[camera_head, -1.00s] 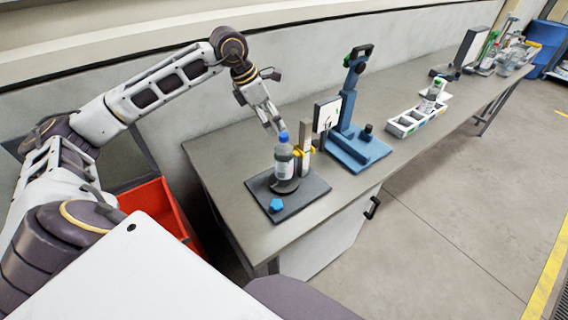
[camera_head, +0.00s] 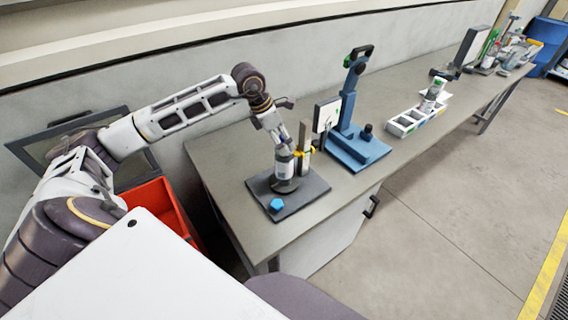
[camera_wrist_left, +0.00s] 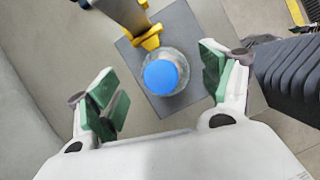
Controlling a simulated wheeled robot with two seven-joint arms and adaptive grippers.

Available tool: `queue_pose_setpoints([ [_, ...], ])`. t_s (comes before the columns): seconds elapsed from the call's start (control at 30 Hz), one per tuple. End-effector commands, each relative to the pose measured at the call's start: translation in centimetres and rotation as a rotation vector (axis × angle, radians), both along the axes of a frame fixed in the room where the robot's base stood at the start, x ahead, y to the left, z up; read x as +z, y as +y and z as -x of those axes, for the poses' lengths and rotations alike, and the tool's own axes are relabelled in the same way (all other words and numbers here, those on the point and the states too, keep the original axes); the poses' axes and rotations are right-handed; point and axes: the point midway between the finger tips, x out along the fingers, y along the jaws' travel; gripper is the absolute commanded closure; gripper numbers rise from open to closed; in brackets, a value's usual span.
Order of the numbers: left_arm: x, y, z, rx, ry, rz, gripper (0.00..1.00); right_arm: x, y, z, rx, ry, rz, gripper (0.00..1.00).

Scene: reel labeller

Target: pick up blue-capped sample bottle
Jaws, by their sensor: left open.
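The blue-capped sample bottle (camera_head: 284,164) stands upright on the round seat of a dark plate (camera_head: 300,197) at the near end of the bench. Its blue cap (camera_wrist_left: 161,77) shows from above in the left wrist view, between and a little beyond my fingertips. My left gripper (camera_head: 279,136) is over the bottle's top and hides most of the cap in the head view. Its green-padded fingers, seen in the left wrist view (camera_wrist_left: 163,85), are wide apart with nothing between them gripped. My right gripper is not in view.
A post with a yellow clamp (camera_head: 304,150) stands right beside the bottle. A blue stand (camera_head: 352,140) and a white bottle rack (camera_head: 408,122) are further right. A red bin (camera_head: 158,204) is left of the bench.

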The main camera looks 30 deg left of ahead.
Motion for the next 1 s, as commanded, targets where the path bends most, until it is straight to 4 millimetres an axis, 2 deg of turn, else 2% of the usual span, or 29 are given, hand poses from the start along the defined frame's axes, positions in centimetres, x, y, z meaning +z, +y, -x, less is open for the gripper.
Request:
queue_pose_setpoints([
  [0.37,-0.5,-0.3,-0.1,0.000,0.001,0.002,0.20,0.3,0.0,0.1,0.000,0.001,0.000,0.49],
  [0.8,-4.1,-1.5,-1.2,0.000,0.003,0.002,0.20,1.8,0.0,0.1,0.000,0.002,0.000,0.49],
  [1.0,-4.7,-1.5,-1.4,0.001,0.000,0.000,0.20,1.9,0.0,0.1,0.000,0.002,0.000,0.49],
])
